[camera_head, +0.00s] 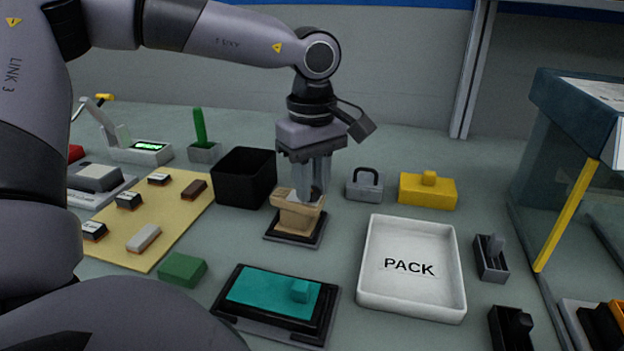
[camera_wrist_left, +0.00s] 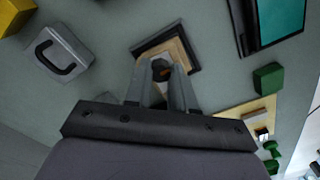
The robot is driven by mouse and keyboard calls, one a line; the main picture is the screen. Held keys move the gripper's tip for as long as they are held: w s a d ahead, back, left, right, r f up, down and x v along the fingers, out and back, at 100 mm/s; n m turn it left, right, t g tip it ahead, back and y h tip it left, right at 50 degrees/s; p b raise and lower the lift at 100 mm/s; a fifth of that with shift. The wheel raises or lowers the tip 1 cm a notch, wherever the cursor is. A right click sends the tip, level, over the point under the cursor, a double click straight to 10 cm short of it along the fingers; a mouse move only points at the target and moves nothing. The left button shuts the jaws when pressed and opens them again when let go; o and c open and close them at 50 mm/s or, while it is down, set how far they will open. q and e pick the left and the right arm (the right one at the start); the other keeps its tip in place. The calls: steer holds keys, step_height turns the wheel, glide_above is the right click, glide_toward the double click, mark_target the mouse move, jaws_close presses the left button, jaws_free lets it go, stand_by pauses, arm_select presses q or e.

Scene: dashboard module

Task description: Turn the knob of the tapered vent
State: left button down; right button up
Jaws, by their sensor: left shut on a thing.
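The tapered vent (camera_head: 298,216) is a tan block that widens toward its top, standing on a dark square base in the middle of the table. It also shows in the wrist view (camera_wrist_left: 178,50). My left gripper (camera_head: 309,194) points down from above, with its fingers at the top of the vent. The fingers hide part of the knob. My right gripper is out of view.
A black open bin (camera_head: 243,177) stands close left of the vent. A grey padlock-like block (camera_head: 364,188) and a yellow block (camera_head: 427,191) are to the right. A white PACK tray (camera_head: 411,306) and a teal-topped panel (camera_head: 262,290) lie in front.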

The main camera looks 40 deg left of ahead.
mark_target(312, 189)
arm_select(q)
steer(key=shift+m, duration=0.5)
steer(key=c, duration=0.9)
jaws_free()
steer(key=shift+c, duration=0.2)
step_height(312, 189, up, 7)
steer(key=shift+r+p, duration=0.1)
steer(key=shift+p, duration=0.3)
steer(key=shift+s, duration=0.1)
